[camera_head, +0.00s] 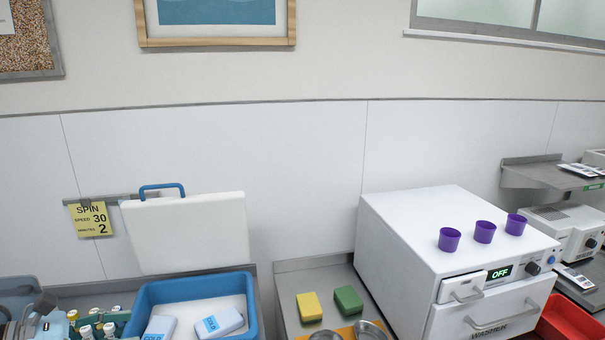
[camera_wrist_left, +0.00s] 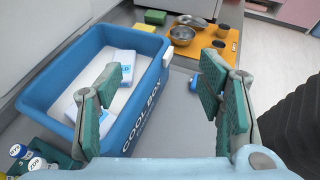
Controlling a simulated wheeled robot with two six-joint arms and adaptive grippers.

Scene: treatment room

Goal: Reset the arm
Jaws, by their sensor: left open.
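My left gripper (camera_wrist_left: 162,82) shows in the wrist view with its two green-padded fingers spread wide and nothing between them. It is above the counter, at the front right of the blue cool box (camera_wrist_left: 149,103); the left finger overlaps the box's side in the picture. White packs (camera_wrist_left: 122,62) lie inside the box. In the head view the cool box (camera_head: 251,290) stands at the lower left with white-and-blue packs (camera_head: 219,322). A partly cut-off grey and teal shape at the lower left corner may be part of my left arm. My right gripper is in neither view.
The white cool box lid (camera_head: 188,235) leans on the wall behind the box. Yellow (camera_head: 309,307) and green (camera_head: 348,300) sponges lie near steel bowls (camera_wrist_left: 188,28). A white washer (camera_head: 450,260) with purple cups (camera_head: 485,232) stands right. Capped bottles (camera_head: 86,331) are at lower left.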

